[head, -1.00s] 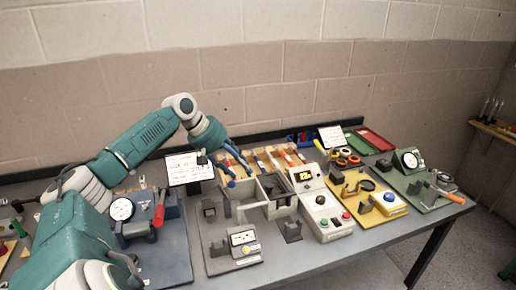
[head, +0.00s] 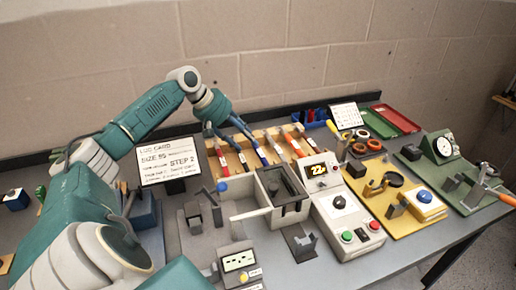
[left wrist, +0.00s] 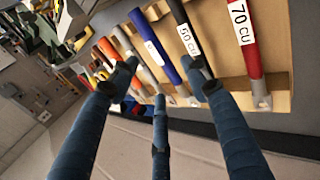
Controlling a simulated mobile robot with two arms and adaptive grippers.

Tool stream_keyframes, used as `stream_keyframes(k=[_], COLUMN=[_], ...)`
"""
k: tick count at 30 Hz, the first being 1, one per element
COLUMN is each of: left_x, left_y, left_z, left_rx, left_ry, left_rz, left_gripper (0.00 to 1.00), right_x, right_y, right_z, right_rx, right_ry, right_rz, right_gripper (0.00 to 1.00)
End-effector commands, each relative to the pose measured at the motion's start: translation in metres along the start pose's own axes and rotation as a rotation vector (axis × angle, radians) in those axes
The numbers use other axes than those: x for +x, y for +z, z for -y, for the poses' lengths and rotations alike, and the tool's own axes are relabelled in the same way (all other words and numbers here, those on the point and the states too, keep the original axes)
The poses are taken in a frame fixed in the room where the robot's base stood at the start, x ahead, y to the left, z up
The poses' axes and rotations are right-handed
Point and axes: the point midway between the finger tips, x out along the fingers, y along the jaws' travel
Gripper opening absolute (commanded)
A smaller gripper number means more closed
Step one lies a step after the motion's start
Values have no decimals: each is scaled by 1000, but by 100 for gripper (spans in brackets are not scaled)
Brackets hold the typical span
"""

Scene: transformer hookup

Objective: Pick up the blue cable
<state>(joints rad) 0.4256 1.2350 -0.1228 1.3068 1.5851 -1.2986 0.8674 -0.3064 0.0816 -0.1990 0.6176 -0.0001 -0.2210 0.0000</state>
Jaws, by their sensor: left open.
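The blue cable (left wrist: 158,42) lies on the wooden rack (left wrist: 273,62) in the left wrist view, with a white label and a grey metal lug end. A black cable marked 50 CU (left wrist: 184,34) lies to its right, and a grey cable with a red part to its left. In the head view the blue cable (head: 262,157) is on the rack near its left part. My left gripper (left wrist: 160,80) is open and empty, its dark fingers spread above the cable ends; contact cannot be told. In the head view the left gripper (head: 224,130) hovers over the rack's left end. My right gripper is not in view.
A red cable marked 70 CU (left wrist: 243,40) is also on the rack. A lug card (head: 167,160) stands left of the rack. A grey open box (head: 283,190) and a meter unit (head: 343,205) stand in front. Red and green trays (head: 396,119) lie at the back right.

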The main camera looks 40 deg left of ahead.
Motion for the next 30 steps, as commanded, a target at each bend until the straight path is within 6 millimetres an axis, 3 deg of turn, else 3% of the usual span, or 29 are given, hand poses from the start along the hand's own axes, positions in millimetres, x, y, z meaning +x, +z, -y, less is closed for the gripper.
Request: stream_keyframes(k=[5, 15, 24, 30], left_x=[14, 58, 66, 66], left_y=[0, 2, 1, 1], left_z=[-1, -4, -3, -3], left_rx=[-1, -2, 1, 1], left_ry=[0, 0, -2, -2], left_rz=[0, 1, -1, -1], left_gripper=[47, 47, 47, 9], right_x=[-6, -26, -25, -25], right_y=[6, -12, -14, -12], right_z=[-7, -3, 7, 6], right_rx=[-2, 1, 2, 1], right_ry=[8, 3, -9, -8], right_rz=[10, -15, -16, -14], right_gripper=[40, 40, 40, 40])
